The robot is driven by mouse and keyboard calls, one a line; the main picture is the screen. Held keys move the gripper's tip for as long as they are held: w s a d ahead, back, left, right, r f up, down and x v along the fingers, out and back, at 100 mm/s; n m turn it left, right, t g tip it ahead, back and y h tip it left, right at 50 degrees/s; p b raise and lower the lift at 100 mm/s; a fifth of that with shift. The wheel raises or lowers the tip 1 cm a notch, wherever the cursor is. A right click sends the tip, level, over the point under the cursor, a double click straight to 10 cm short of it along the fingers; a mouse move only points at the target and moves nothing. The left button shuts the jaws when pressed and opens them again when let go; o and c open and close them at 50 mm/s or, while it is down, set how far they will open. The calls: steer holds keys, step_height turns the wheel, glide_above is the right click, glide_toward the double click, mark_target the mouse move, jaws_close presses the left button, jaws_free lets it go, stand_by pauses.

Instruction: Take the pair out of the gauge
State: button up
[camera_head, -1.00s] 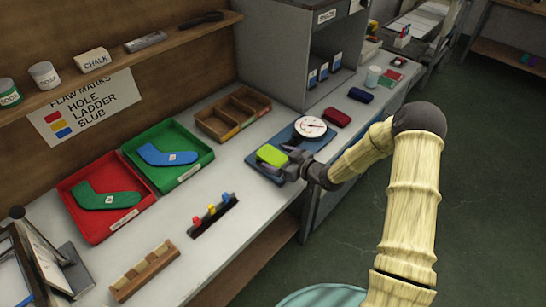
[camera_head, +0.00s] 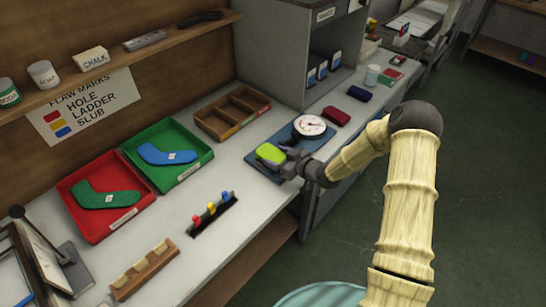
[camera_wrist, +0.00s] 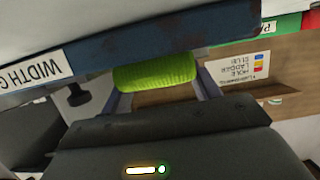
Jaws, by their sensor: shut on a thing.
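The pair is a lime-green ribbed bundle (camera_head: 270,153), at the left part of the blue gauge (camera_head: 252,160) in the head view. The gauge carries a round white dial (camera_head: 310,126) behind the pair. My gripper (camera_head: 281,163) is shut on the pair from the right side. In the wrist view the pair (camera_wrist: 155,73) lies between my two fingers (camera_wrist: 160,92), close by the gauge's blue edge (camera_wrist: 150,42) with its "WIDTH G" label. I cannot tell whether the pair still touches the gauge. Its far side is hidden.
A green tray (camera_head: 190,174) with a blue sock and a red tray (camera_head: 88,235) with a green sock lie to the left. A wooden divided box (camera_head: 222,134) stands behind. A rack of coloured clips (camera_head: 213,215) is in front. Dark red (camera_head: 336,116) and navy bundles (camera_head: 360,93) lie beyond the gauge.

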mark_target(278, 157)
steer(key=shift+r, duration=0.15)
step_height(278, 157, up, 10)
stand_by(0.5)
steer(key=shift+w, duration=0.1)
stand_by(0.4)
